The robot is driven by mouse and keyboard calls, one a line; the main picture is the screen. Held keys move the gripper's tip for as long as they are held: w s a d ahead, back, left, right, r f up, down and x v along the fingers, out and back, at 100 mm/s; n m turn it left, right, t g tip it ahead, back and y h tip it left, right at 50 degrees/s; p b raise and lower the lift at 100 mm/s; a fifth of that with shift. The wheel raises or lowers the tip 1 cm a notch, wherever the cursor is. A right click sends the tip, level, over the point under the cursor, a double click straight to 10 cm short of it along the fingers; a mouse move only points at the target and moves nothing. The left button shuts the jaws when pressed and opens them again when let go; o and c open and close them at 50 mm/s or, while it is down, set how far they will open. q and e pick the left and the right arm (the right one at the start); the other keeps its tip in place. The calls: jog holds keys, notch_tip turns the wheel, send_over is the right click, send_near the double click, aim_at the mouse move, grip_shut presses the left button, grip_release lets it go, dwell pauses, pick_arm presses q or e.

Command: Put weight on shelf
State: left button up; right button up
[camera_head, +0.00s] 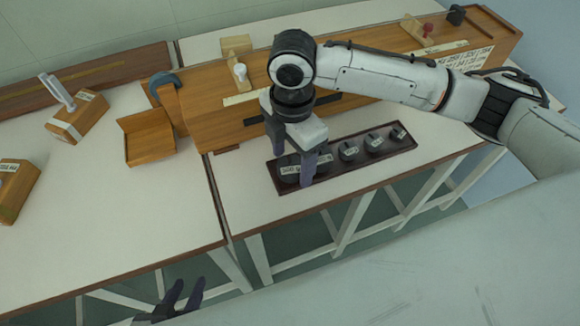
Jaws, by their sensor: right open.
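Which part is the shelf is unclear; a wooden L-shaped stand (148,137) stands on the left bench.
A long wooden apparatus (220,125) runs along the back of the right bench behind the tray. Wooden blocks (77,118) and (14,190) sit on the left bench (120,210), whose front is clear. A narrow gap separates the benches.

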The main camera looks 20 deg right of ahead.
jog(key=shift+w, duration=0.1)
grip_shut()
